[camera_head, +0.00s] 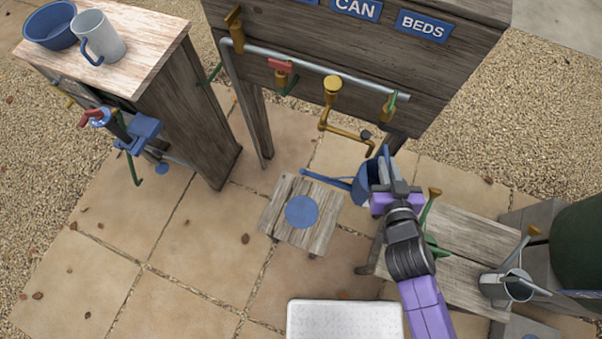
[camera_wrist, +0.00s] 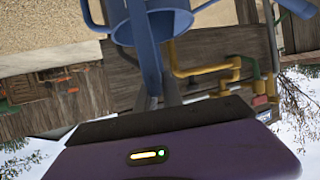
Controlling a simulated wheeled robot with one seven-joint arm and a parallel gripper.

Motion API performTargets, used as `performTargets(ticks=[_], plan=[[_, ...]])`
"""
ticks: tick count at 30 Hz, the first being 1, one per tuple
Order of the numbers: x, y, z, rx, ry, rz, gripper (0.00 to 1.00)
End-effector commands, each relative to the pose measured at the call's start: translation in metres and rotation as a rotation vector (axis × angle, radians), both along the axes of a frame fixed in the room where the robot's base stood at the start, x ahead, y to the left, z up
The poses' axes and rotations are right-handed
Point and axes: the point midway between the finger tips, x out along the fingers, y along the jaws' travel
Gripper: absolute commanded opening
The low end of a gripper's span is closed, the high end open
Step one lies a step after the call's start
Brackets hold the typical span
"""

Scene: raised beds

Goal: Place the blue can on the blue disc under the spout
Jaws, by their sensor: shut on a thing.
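The blue can (camera_head: 364,184) is held in the air by my gripper (camera_head: 385,172), its long thin spout pointing left. My gripper is shut on the can's handle, which shows in the wrist view (camera_wrist: 146,45); the can's far side is partly hidden there. The blue disc (camera_head: 301,211) lies on a small low wooden stand (camera_head: 320,229), left of and below the can in the head view. The can is apart from the disc. A brass spout (camera_head: 347,132) comes down from the pipe on the wooden board, above and behind the can.
A pipe (camera_head: 300,63) with several taps crosses the board. A wooden bench (camera_head: 464,263) at right bears a grey can (camera_head: 507,285) and something green (camera_head: 432,243). A wooden table (camera_head: 150,50) stands left. A white slab (camera_head: 345,320) lies in front. Paving left of the stand is clear.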

Motion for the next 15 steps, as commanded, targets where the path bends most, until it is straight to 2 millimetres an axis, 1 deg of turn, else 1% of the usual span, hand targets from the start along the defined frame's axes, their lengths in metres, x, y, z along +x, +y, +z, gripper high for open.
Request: performTargets(ticks=[1, 4, 8, 11, 15], plan=[[0.0, 0.0, -0.008, 0.0, -0.001, 0.0, 0.0], [0.0, 0.0, -0.016, 0.0, -0.001, 0.0, 0.0], [0.0, 0.0, -0.032, 0.0, -0.001, 0.0, 0.0], [0.0, 0.0, -0.049, 0.0, -0.001, 0.0, 0.0], [0.0, 0.0, -0.081, 0.0, -0.001, 0.0, 0.0]])
